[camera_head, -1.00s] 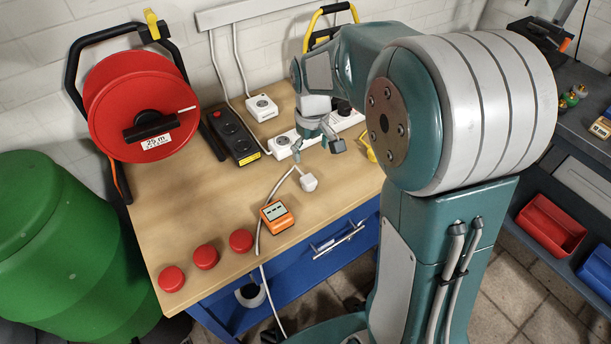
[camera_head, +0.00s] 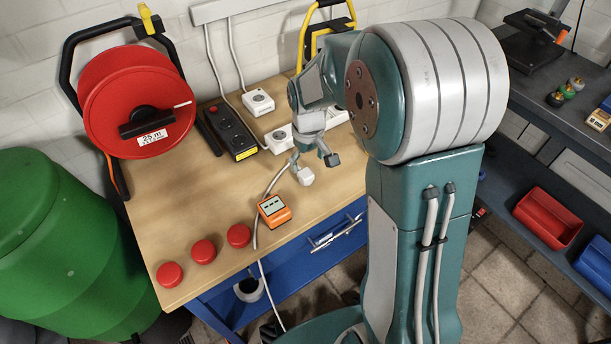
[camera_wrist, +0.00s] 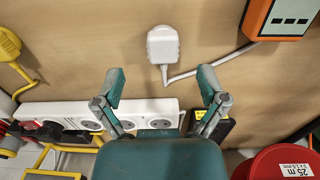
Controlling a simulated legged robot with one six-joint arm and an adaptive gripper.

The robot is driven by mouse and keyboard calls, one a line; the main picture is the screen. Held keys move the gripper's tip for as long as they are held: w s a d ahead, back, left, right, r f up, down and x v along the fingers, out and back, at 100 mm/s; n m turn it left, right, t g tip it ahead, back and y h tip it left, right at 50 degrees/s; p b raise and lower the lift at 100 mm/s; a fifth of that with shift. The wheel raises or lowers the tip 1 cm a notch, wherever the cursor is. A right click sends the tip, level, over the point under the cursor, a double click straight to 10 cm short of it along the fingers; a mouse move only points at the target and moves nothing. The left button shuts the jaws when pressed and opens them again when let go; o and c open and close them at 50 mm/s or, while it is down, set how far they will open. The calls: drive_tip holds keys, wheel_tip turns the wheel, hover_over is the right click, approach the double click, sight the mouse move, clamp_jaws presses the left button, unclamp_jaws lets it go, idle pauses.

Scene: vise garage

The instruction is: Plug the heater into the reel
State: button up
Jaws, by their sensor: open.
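The white plug (camera_head: 305,176) lies on the wooden bench top with its grey cable running left and over the front edge. In the wrist view the plug (camera_wrist: 162,45) lies just beyond and between the fingertips. My gripper (camera_head: 313,159) is open and empty close to the plug; the wrist view also shows its spread fingers (camera_wrist: 161,84). The red cable reel (camera_head: 137,103), labelled 25 m, stands at the back left. A black socket block (camera_head: 231,130) with a red switch lies beside it. I cannot make out the heater itself.
An orange meter (camera_head: 274,210) sits left of the plug, near its cable. Several red knobs (camera_head: 203,251) line the front edge. A white power strip (camera_head: 280,137) and a white socket box (camera_head: 258,102) lie behind. A yellow plug (camera_wrist: 9,44) shows in the wrist view.

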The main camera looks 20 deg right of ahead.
sight(307, 175)
wheel_tip(307, 175, down, 5)
drive_tip(key=shift+s+a+f, duration=0.1)
drive_tip(key=shift+s+a, duration=0.05)
idle(0.4)
drive_tip(key=c, duration=1.2)
